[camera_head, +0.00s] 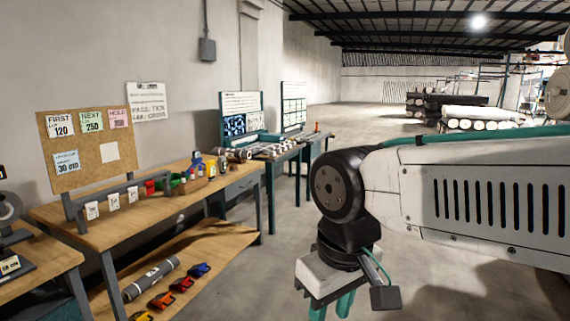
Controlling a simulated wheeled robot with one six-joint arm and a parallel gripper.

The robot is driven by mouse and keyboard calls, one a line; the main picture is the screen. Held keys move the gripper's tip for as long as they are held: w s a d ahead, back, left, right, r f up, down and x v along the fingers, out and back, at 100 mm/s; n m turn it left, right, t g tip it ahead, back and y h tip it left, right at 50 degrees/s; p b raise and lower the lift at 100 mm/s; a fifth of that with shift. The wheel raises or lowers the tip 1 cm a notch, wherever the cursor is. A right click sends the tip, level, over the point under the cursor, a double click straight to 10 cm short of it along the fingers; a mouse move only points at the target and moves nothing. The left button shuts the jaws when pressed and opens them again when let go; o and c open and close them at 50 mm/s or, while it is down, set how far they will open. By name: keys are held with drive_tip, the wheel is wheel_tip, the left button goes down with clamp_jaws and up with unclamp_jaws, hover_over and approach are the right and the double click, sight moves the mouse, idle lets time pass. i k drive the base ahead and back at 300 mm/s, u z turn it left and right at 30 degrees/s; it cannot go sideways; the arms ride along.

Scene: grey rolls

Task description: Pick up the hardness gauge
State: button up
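I cannot make out with certainty which thing is the hardness gauge. A dark round device on a stand (10,208) is cut by the left edge, on the near wooden table. Several small items, among them a yellow and blue one (197,165), stand at the far end of the long workbench. My gripper (332,308) hangs at the bottom centre, over the floor, well to the right of the benches. Its teal fingers point down and run out of the frame, so their tips are hidden. I see nothing held in the visible part.
Farther benches (240,187) follow the wall. Stacked rolls (478,115) stand far right. The middle floor is clear.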

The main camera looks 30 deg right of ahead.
sight(222, 162)
drive_tip(key=z, duration=0.75)
drive_tip(key=i, duration=1.65)
drive_tip(key=z, duration=0.3)
